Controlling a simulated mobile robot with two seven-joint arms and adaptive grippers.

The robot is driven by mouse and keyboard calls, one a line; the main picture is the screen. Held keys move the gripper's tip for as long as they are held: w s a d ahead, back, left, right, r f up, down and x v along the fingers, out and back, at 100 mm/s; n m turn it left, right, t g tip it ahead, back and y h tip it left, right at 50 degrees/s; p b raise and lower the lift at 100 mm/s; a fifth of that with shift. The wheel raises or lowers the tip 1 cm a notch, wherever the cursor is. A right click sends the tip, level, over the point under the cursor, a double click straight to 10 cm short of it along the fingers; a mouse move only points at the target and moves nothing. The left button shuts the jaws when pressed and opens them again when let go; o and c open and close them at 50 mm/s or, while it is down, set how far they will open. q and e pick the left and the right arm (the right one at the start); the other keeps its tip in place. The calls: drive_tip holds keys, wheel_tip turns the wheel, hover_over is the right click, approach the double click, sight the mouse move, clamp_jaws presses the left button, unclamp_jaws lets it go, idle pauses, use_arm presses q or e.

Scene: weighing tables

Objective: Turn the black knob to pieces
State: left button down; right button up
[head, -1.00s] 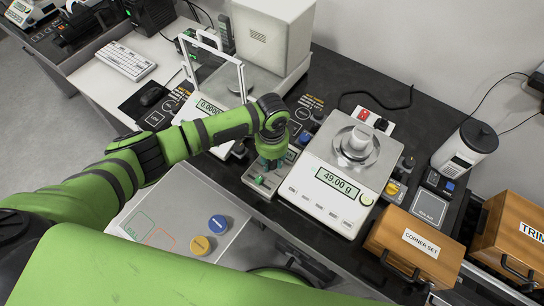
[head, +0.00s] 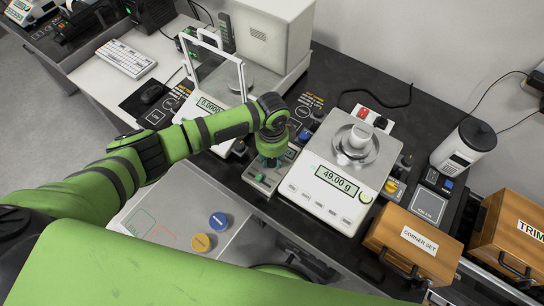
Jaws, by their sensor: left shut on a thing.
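The box has a green button and a small display, partly covered by the gripper. The white balance (head: 322,200) stands just right of it and reads 49.00 g, with a pale weight (head: 357,138) on its round pan. Of my right arm, only a dark part shows low in the picture, beyond a green link; its fingers cannot be made out.
A glass-doored balance (head: 206,104) reading 0.0000 stands behind on the left. Blue (head: 218,221) and yellow (head: 201,243) discs lie on the grey tray at front. Wooden boxes (head: 415,238) and a white canister (head: 463,147) stand at the right.

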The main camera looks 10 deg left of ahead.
sight(272, 160)
use_arm(q)
drive_tip(key=c, duration=0.9)
unclamp_jaws()
drive_tip(key=shift+c, duration=0.2)
wheel_tip(272, 160, up, 12)
